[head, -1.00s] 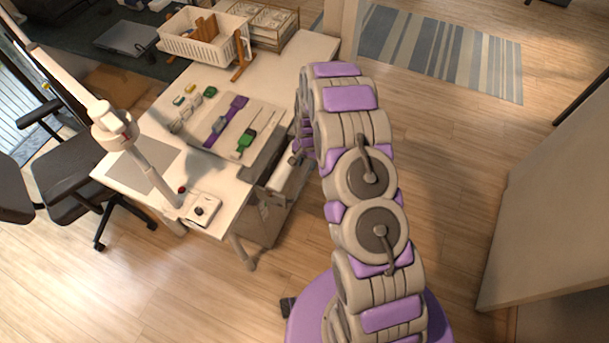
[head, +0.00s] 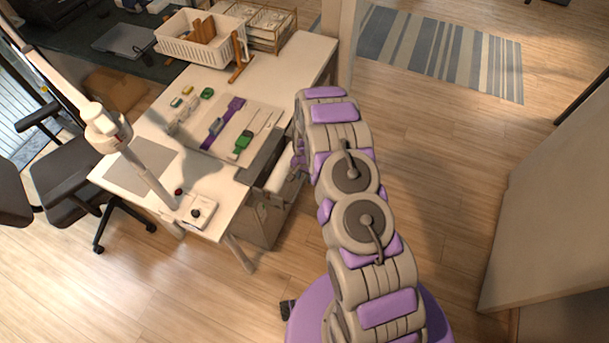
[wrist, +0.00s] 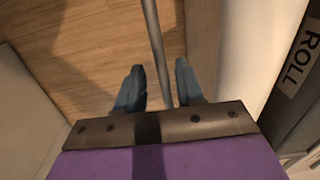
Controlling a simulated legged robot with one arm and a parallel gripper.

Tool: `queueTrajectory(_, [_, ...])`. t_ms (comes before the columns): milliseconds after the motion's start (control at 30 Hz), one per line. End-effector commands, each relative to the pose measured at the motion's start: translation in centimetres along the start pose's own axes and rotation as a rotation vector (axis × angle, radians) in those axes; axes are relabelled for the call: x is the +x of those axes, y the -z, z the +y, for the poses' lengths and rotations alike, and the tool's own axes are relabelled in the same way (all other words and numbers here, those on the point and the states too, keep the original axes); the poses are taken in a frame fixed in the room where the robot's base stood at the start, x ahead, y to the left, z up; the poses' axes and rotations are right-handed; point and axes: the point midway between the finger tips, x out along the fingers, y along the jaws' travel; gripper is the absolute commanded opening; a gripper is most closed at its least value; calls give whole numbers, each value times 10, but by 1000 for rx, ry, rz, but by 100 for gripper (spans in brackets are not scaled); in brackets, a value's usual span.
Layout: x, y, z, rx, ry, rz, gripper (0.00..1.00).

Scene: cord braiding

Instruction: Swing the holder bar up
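A thin grey bar (wrist: 153,35), which looks like the holder bar, runs down the wrist view between the two fingers of my gripper (wrist: 160,82). The fingers are open, with a visible gap on each side of the bar. I cannot tell how deep the bar lies between them. A thick pale roll (wrist: 214,60) lies just right of the fingers; it also shows at the table's side in the head view (head: 280,176). In the head view my arm hides most of the gripper, and I cannot make out the bar there.
A panel labelled ROLL (wrist: 301,62) stands close at the right in the wrist view. The white table (head: 268,72) carries a white basket (head: 185,47), a board with tools (head: 219,149) and a lamp-like post (head: 150,180). Open wooden floor lies right of my arm.

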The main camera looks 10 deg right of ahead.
Motion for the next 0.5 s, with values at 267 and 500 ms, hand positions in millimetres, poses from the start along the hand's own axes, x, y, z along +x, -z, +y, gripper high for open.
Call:
queueTrajectory(267, [0, -1, -1, -1, -1, 1, 10])
queueTrajectory(500, [0, -1, -1, -2, -1, 0, 0])
